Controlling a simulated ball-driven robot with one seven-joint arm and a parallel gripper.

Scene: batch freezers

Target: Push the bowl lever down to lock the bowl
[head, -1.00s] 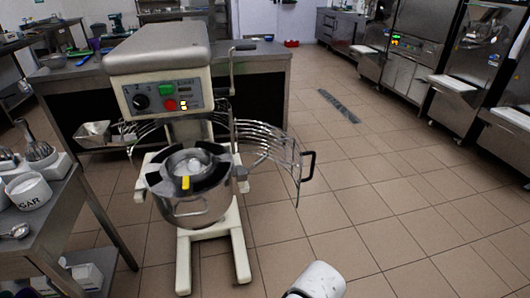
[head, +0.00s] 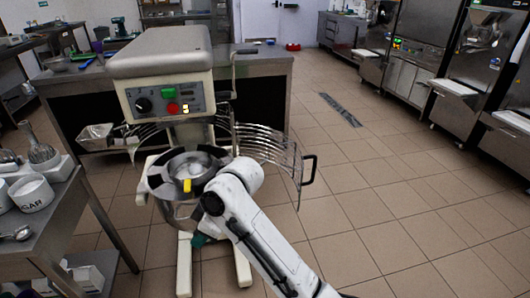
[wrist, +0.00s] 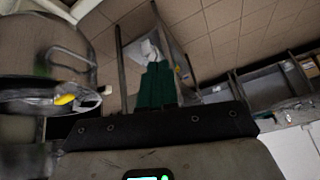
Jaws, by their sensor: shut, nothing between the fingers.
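The mixer (head: 165,65) stands in front of me with its metal bowl (head: 178,212) under the head. A yellow piece (head: 190,186) shows at the bowl's front; it also shows in the wrist view (wrist: 65,99). A tall crank-like lever (head: 234,75) stands at the right of the mixer head. I cannot tell which part is the bowl lever. My arm covers the bowl's right side in the head view. My gripper's dark green fingers (wrist: 155,85) are shut and empty in the wrist view, right of the bowl and apart from it there.
The wire guard (head: 265,145) sticks out to the right of the mixer and has a black handle. A steel side table (head: 60,215) with a sugar tub (head: 32,193) stands at the left. Freezers (head: 420,50) line the right wall. The tiled floor between is open.

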